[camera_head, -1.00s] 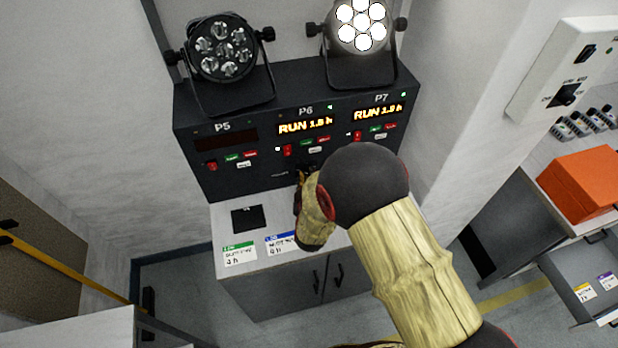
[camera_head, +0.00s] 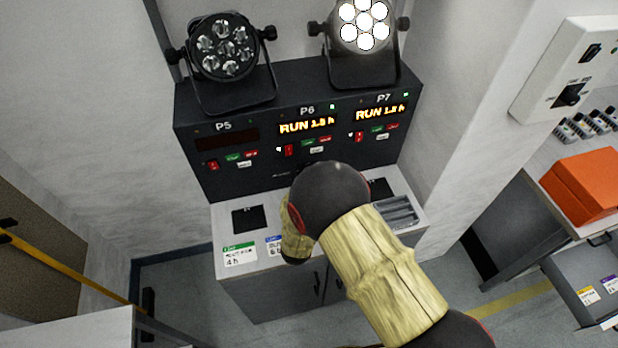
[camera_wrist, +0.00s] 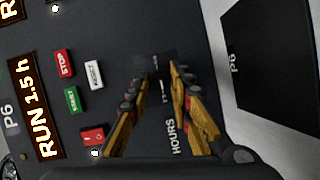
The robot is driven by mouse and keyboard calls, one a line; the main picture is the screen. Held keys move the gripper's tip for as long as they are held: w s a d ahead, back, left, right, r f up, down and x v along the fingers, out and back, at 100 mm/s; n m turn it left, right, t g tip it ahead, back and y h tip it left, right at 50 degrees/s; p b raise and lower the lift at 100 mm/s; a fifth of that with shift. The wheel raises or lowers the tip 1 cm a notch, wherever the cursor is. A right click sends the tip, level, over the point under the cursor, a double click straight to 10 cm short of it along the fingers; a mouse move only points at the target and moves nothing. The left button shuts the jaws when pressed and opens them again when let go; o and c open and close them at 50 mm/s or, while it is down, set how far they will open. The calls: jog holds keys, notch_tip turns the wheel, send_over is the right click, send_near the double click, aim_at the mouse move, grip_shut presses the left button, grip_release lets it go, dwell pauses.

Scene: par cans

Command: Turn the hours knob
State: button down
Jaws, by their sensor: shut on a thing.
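The hours knob (camera_wrist: 155,66) is a dark knob on the black P6 panel, by the printed word HOURS in the wrist view. My gripper (camera_wrist: 163,76) is shut on it, with one yellow-and-black finger on each side. The fingers hide part of the knob. The P6 display (camera_wrist: 37,108) is lit and reads RUN 1.5 h in the wrist view; it also shows in the head view (camera_head: 307,126). In the head view my arm hides the gripper and the knob.
Red STOP (camera_wrist: 64,63), green START (camera_wrist: 72,100) and white RESET (camera_wrist: 94,74) buttons and a red switch (camera_wrist: 93,135) sit beside the fingers. Two par cans stand on top; the P5 lamp (camera_head: 222,47) is dark, the P7 lamp (camera_head: 363,25) lit. A black P6 pad (camera_wrist: 277,60) lies on the counter.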

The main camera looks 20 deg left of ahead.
jog(key=shift+a, duration=0.1)
dwell(0.3)
jog(key=c, duration=1.6)
grip_release()
jog(key=s, duration=0.4)
jog(key=s+d+r, duration=0.1)
jog(key=s, duration=0.3)
jog(key=s+d, duration=0.1)
jog(key=s, duration=0.2)
jog(key=shift+s+r, duration=0.2)
jog(key=shift+s, duration=0.2)
